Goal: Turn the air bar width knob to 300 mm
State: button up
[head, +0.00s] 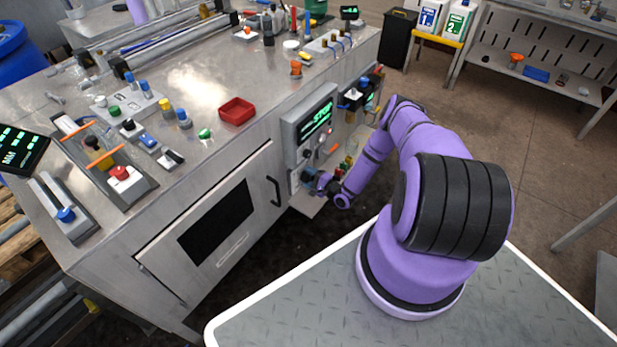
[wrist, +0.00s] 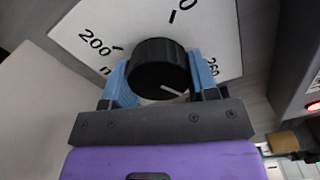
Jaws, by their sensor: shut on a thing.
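The black round knob (wrist: 155,62) sits on a white dial plate (wrist: 222,28) in the wrist view. A white pointer line on the knob points to the lower right. The plate shows "200" at the upper left, a "0" at the top and a partly covered number at the right. My gripper (wrist: 158,78) has its blue fingers on both sides of the knob, shut on it. In the head view my gripper (head: 318,184) is at the lower front of the machine, and the knob is too small to read there.
A grey panel with a green-lit display (head: 316,124) is just above my gripper. A cabinet door with a black handle (head: 274,190) is to its left. A red tray (head: 237,110) and several small controls are on the machine's top. Open floor lies to the right.

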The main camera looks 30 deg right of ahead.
jog(key=m, duration=0.7)
jog(key=shift+s+f, duration=0.1)
jog(key=shift+f, duration=0.1)
jog(key=m, duration=0.6)
jog(key=shift+a+m, duration=0.15)
jog(key=shift+m, duration=0.25)
jog(key=o, duration=0.9)
jog(key=v, duration=1)
jog(key=shift+s, duration=0.4)
